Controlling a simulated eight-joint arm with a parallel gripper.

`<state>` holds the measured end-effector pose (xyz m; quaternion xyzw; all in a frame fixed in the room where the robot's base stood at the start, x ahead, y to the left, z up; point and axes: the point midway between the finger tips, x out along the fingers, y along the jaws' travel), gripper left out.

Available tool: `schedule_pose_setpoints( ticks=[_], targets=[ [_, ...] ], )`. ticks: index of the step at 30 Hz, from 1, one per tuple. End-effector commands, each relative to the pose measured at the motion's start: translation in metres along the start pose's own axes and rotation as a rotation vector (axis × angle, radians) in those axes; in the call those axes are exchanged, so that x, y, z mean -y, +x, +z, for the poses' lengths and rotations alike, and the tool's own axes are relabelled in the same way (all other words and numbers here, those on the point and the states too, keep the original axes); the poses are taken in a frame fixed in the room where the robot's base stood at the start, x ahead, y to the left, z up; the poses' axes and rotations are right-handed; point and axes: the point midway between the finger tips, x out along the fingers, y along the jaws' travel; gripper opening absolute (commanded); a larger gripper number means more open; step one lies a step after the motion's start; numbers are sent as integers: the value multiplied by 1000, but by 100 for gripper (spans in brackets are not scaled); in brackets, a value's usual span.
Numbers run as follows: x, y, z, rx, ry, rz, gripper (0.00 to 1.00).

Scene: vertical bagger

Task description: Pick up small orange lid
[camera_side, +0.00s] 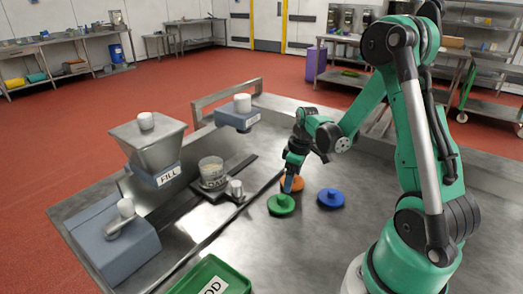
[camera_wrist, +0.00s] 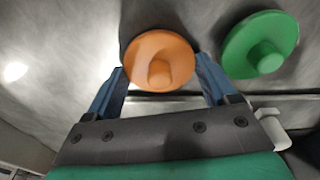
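The small orange lid (camera_wrist: 145,50) is a round disc with a central knob. In the wrist view it lies at upper centre, between and just beyond the tips of my two blue fingers. My gripper (camera_wrist: 160,68) is open, with a finger on each side of the lid. Whether the fingers touch it cannot be told. In the side view my gripper (camera_side: 288,186) points down at the orange lid (camera_side: 298,184), hiding part of it. The lid lies on the metal table behind the green lid.
A green lid (camera_side: 281,205) lies close in front of the orange one, and a blue lid (camera_side: 331,198) lies to the right. A green tray (camera_side: 213,277) is at the front edge.

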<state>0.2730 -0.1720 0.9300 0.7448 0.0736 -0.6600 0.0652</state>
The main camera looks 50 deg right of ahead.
Motion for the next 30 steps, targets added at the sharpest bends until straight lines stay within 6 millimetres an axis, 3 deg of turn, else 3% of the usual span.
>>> schedule_pose_setpoints(
  ticks=[11,17,20,30],
  targets=[
    [0,-2,0,0,0,0,30],
    [0,-16,-2,0,0,0,30],
    [0,-32,-3,0,0,0,30],
    [1,-121,-14,0,0,0,30]
  ],
)
